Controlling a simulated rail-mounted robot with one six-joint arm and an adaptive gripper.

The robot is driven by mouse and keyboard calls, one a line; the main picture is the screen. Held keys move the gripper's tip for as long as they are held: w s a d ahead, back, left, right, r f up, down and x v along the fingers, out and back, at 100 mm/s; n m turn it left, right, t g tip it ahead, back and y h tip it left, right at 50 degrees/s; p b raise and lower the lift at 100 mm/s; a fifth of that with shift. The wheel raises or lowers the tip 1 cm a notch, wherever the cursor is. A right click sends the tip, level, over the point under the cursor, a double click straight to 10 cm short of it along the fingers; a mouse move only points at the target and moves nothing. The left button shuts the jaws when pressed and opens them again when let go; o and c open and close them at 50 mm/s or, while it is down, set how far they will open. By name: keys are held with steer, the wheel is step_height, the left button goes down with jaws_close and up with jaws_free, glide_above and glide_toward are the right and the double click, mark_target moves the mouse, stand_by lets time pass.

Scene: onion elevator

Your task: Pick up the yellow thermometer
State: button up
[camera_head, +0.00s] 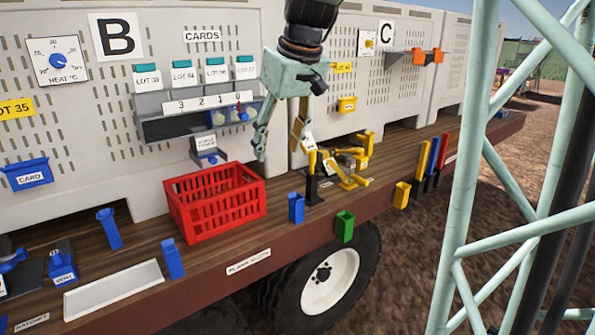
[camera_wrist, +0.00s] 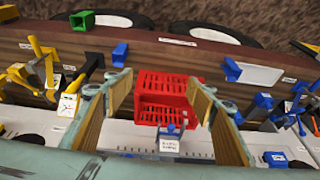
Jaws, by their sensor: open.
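Several slim upright pieces stand at the right of the shelf, one of them a yellow stick (camera_head: 422,160) in a black holder, beside a blue one (camera_head: 433,155) and a red one (camera_head: 443,150). The yellow one may be the thermometer; I cannot read a marking on it. Another yellow-topped piece in a black stand (camera_head: 311,186) is just right of my gripper. My gripper (camera_head: 281,148) is open and empty, above and right of the red crate. In the wrist view my gripper (camera_wrist: 160,97) has its fingers spread on either side of the red crate (camera_wrist: 150,84).
The red crate (camera_head: 190,222) stands on the wooden shelf. A blue holder (camera_head: 296,208), a green holder (camera_head: 345,226) and a yellow holder (camera_head: 402,195) line the front edge. Yellow tools (camera_head: 352,180) lie right of the black stand. A card rack (camera_head: 190,125) hangs behind.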

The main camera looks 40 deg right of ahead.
steer(key=w+d+p, duration=0.4)
steer(key=w+d, duration=0.6)
steer(key=d, duration=0.3)
steer(key=p, duration=0.5)
glide_toward(312, 150)
steer(key=s+v, duration=0.1)
steer(key=v, duration=0.2)
steer(key=shift+w+a+f+t, duration=0.15)
steer(key=shift+w+f+t, duration=0.1)
steer(key=shift+t, duration=0.05)
steer(key=shift+f, duration=0.1)
steer(key=shift+x, duration=4.2)
steer(key=shift+w+f, duration=0.1)
steer(key=shift+f, duration=0.1)
steer(key=shift+p+x, duration=0.5)
steer(key=shift+x, duration=1.9)
